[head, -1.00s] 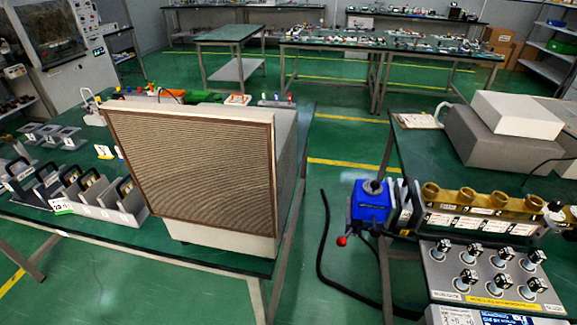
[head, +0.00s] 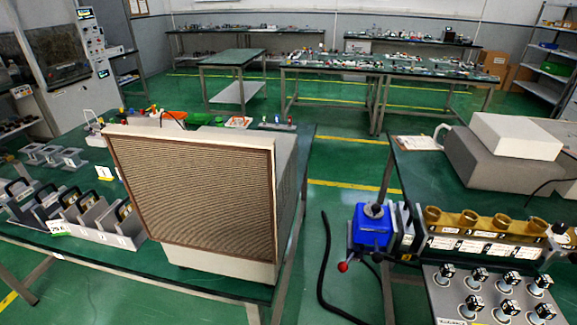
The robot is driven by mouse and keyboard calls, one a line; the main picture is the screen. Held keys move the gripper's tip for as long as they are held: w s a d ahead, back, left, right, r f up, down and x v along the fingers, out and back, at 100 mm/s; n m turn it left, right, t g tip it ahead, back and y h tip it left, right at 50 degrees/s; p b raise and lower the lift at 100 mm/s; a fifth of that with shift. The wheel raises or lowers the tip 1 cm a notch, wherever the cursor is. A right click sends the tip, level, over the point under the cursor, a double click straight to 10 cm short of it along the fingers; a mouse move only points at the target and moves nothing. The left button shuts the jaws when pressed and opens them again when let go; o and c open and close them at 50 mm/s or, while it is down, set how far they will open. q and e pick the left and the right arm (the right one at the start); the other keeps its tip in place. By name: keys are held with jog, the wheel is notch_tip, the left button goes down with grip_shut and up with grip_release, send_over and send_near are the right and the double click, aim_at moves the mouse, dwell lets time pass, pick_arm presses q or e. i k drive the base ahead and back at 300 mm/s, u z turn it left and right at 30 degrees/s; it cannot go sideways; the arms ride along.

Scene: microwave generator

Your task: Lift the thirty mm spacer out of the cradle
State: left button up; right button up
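On the left table, a row of grey slotted holders (head: 118,240) carries several plates with black handles; this looks like the cradle. I cannot tell which piece is the thirty mm spacer. Neither of my grippers is in view.
A large beige box with a brown mesh front (head: 195,200) stands on the left table (head: 150,269), right of the holders. A blue vise (head: 371,226) sits at the right bench's edge, near a brass-coloured row of cups (head: 470,224). Green floor lies between the tables.

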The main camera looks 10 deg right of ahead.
aim_at(404, 213)
jog(key=z, duration=0.05)
jog(key=k, duration=0.5)
jog(key=u, duration=1.7)
jog(key=i, duration=1)
jog(key=z, duration=2.25)
